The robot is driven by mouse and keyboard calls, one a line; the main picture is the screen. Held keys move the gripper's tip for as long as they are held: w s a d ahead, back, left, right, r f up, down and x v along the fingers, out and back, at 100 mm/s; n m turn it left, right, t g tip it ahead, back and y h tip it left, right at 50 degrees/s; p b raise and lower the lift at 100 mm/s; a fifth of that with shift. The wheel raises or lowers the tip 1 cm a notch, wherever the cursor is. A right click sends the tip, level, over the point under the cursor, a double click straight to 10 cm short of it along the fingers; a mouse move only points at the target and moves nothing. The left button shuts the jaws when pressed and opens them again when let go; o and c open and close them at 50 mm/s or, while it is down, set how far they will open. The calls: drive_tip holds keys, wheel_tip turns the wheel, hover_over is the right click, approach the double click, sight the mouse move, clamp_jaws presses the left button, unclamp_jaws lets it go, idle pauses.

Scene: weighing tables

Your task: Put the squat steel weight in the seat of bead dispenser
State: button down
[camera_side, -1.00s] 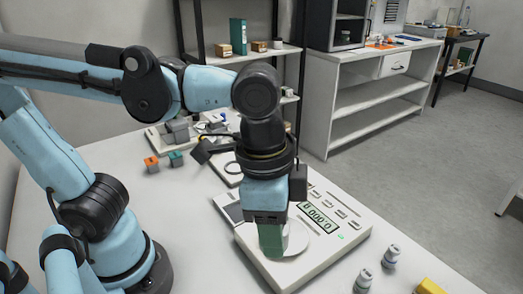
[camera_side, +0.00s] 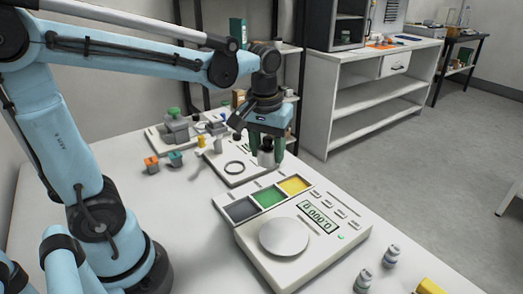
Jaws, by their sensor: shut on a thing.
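My gripper (camera_side: 267,152), with green fingers, is shut on a short pale metal cylinder, the squat steel weight (camera_side: 266,159). The fingers partly hide it. It is over the right end of a white board (camera_side: 213,172) that has a dark ring (camera_side: 234,167) on it; I cannot tell whether the weight touches the board. I cannot tell for sure which thing is the bead dispenser or its seat. The white scale (camera_side: 258,262) has an empty round pan (camera_side: 284,237), and its display shows zeros.
A tray with grey, green (camera_side: 269,197) and yellow sections adjoins the scale. Grey blocks with a green knob (camera_side: 174,112) stand at the back left. Two small bottles (camera_side: 391,256) stand right of the scale.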

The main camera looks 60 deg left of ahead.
drive_tip(key=a+f+n, duration=0.1)
drive_tip(key=a+f, duration=0.1)
drive_tip(key=a, duration=0.3)
drive_tip(key=a+f+n, duration=0.1)
drive_tip(key=a+f, duration=0.2)
drive_tip(key=a, duration=0.3)
drive_tip(key=a+f+n, duration=0.1)
drive_tip(key=a+f, duration=0.1)
drive_tip(key=a, duration=0.3)
drive_tip(key=shift+w+a+f, duration=0.35)
drive_tip(key=shift+w, duration=0.05)
drive_tip(key=shift+a+f, duration=0.2)
drive_tip(key=shift+f, duration=1.9)
drive_tip(key=shift+f, duration=0.1)
drive_tip(key=c, duration=0.5)
unclamp_jaws()
